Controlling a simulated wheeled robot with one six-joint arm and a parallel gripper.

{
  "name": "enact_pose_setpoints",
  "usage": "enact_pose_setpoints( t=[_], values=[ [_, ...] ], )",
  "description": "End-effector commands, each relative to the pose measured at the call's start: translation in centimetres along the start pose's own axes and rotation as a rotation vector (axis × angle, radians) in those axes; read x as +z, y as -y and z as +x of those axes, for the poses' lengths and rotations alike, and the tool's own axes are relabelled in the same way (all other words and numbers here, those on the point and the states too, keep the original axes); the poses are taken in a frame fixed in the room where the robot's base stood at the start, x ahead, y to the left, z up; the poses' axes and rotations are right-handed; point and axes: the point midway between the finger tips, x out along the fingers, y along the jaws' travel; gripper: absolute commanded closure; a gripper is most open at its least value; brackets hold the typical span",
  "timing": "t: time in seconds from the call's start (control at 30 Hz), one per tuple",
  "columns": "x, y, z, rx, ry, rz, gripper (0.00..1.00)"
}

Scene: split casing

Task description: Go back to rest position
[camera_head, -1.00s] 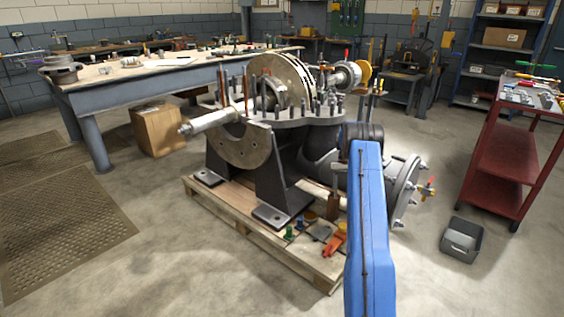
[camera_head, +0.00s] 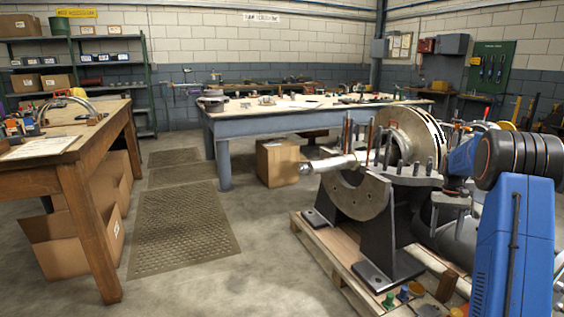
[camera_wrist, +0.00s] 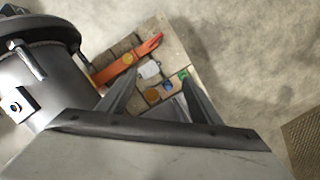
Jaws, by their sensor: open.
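My gripper (camera_wrist: 158,82) shows in the wrist view with its two dark fingers apart and nothing between them. It points down above the small items on the pallet (camera_wrist: 172,38), apart from them as far as I can tell. In the head view my blue arm fills the lower right; the gripper is hidden there. The split casing (camera_head: 362,200) stands on dark supports on the pallet (camera_head: 345,268), with a pale shaft end (camera_head: 328,164) sticking out to the left. Grey casing metal (camera_wrist: 45,80) shows at left in the wrist view.
An orange tool (camera_wrist: 112,70), a white piece (camera_wrist: 149,69) and small coloured pieces lie on the pallet. A wooden bench (camera_head: 60,180) stands at left, a blue-grey table (camera_head: 270,122) behind, with a cardboard box (camera_head: 278,163) beneath. The matted floor (camera_head: 185,225) between is clear.

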Motion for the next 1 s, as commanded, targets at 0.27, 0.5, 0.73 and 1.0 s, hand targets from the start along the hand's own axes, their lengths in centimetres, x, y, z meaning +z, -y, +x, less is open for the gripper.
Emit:
enact_pose_setpoints(
  t=[0.27,0.5,0.73,1.0],
  values=[
    [7.1,5.3,-5.9,0.012,-0.085,-0.045,0.41],
    [13.7,9.1,-9.3,0.017,-0.157,-0.080,0.41],
    [20.4,12.2,-11.3,0.018,-0.224,-0.116,0.41],
    [28.4,15.1,-12.2,0.012,-0.303,-0.157,0.41]
  ],
)
